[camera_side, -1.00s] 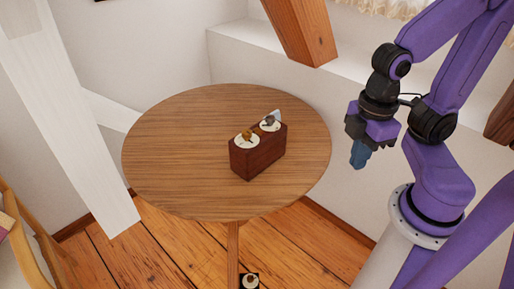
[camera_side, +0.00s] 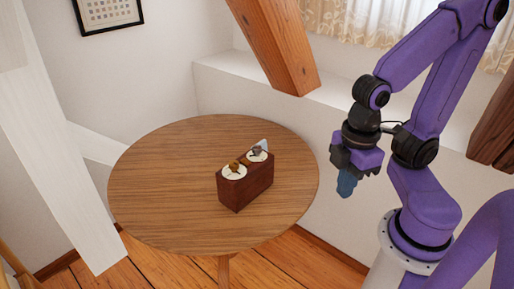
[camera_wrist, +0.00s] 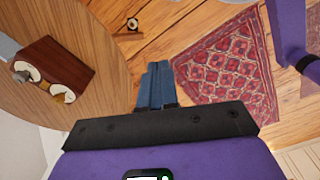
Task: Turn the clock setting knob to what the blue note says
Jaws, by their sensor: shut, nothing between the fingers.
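A dark red-brown wooden clock box (camera_side: 246,187) stands on the round wooden table (camera_side: 150,190). Two knobs sit on white dials on its top: a brass-coloured knob (camera_side: 234,166) on the nearer left dial and a greyer knob (camera_side: 257,150) on the farther right dial. A small pale bluish card (camera_side: 263,144) stands behind the farther dial; any writing on it is too small to read. The box also shows at the left of the wrist view (camera_wrist: 62,65). My gripper (camera_side: 346,188) is shut and empty, pointing down to the right of the table, apart from the box.
A slanted timber brace (camera_side: 275,45) comes down behind the table. A white post (camera_side: 60,140) stands at the left. The tabletop around the box is clear. A patterned red rug (camera_wrist: 225,70) lies on the floor.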

